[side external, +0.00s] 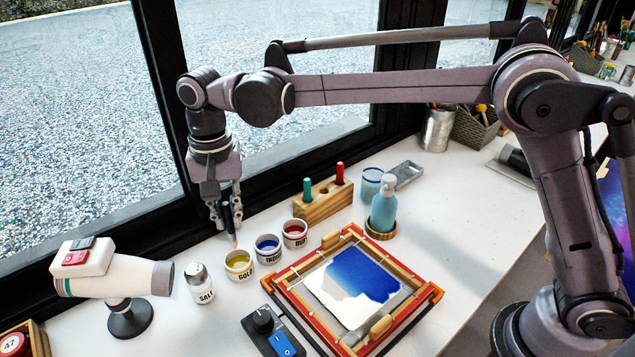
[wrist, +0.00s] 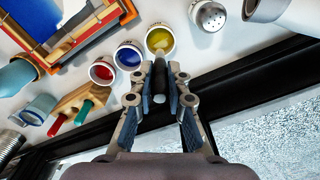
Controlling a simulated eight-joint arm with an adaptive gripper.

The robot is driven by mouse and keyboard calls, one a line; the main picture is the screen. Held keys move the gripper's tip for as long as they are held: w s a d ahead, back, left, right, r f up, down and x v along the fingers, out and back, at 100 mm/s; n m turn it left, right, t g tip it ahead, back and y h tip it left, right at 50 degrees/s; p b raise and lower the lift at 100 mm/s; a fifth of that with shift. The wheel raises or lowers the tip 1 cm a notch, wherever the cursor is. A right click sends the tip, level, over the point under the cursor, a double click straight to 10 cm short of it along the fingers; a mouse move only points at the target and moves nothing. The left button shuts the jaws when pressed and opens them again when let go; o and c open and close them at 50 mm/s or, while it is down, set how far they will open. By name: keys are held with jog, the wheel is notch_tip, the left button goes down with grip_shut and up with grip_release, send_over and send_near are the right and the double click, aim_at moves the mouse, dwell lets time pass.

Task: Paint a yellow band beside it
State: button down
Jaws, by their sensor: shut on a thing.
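My gripper (side external: 228,205) is shut on a dark-handled brush (side external: 232,228), held upright with its pale tip pointing down just above or at the rim of the gold pot (side external: 239,266). The brush handle (wrist: 159,84) also shows between the fingers in the wrist view, with the yellow pot (wrist: 160,39) just beyond it. I cannot tell whether the tip touches the paint. The white silk (side external: 340,308) is stretched in a wooden frame (side external: 432,291). A blue painted area (side external: 362,276) covers its upper part, with an uneven lower edge. No yellow shows on the silk.
A blue pot (side external: 268,248) and a red pot (side external: 295,233) stand beside the gold one. A salt shaker (side external: 200,285), a hair dryer (side external: 115,275) and a switch box (side external: 272,333) are near. A wooden brush stand (side external: 323,203) and a pump bottle (side external: 384,207) stand behind the frame.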

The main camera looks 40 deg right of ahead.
jog(key=s+d, duration=0.4)
jog(key=s, duration=0.7)
jog(key=s+d, duration=0.4)
jog(key=s, duration=0.8)
jog(key=shift+s+d+f, duration=0.15)
jog(key=shift+d+f, duration=0.15)
jog(key=shift+d, duration=0.05)
jog(key=shift+f, duration=0.1)
jog(key=shift+f, duration=2.2)
jog(key=shift+w, duration=5.3)
jog(key=shift+d, duration=1.6)
jog(key=shift+s, duration=5.35)
jog(key=shift+r, duration=2.95)
